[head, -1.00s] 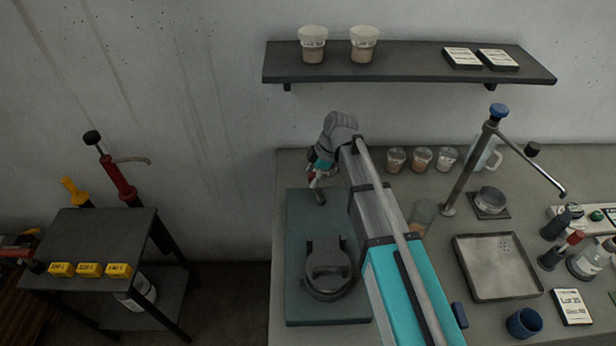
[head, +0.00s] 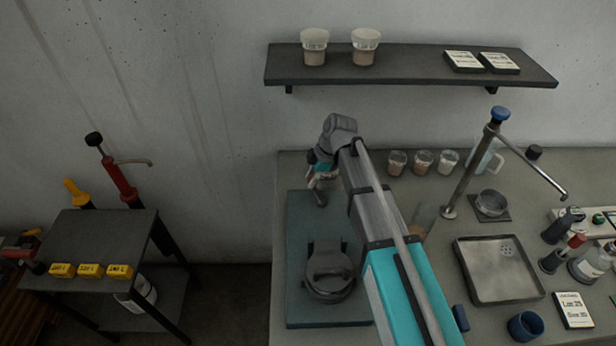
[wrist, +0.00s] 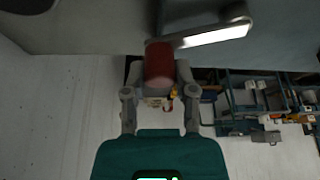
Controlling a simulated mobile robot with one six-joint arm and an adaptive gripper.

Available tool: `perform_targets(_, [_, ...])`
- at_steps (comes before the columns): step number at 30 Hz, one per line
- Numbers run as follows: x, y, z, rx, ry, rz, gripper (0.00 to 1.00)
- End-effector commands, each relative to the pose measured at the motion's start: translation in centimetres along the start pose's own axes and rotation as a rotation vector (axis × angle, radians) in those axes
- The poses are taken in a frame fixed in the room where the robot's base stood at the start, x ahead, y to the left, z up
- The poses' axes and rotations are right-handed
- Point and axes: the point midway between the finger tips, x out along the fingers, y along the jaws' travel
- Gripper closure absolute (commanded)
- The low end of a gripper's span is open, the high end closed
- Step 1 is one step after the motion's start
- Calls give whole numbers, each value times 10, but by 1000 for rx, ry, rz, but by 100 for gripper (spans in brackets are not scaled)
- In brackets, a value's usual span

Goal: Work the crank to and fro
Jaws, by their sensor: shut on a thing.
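In the wrist view my gripper (wrist: 160,98) has a finger on each side of the crank's dark red, round grip (wrist: 159,64) and is shut on it. The crank's metal arm (wrist: 212,35) runs from the grip to the upper right. In the head view my gripper (head: 318,172) is at the back left of the bench, above the far end of a teal base plate (head: 305,230). There the crank is mostly hidden by the gripper and wrist. A dark round fitting (head: 330,275) with a raised bar sits on the plate's near part.
A metal tray (head: 500,270), a stand with a blue knob (head: 500,113) and several small jars (head: 422,162) are right of my arm. A shelf (head: 410,67) hangs on the wall above. A dark cart (head: 105,235) stands at left, with a floor gap before the bench.

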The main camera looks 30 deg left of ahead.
Motion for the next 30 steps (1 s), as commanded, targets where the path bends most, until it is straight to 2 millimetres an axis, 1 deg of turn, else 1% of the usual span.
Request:
perform_targets(4, [-2,-1,4,1,-4,4,100])
perform_targets(17, [-1,-3,5,11,-8,4,100])
perform_targets(23, [0,-4,4,21,-9,6,100])
perform_targets(30, [3,-6,-3,62,-9,21,100])
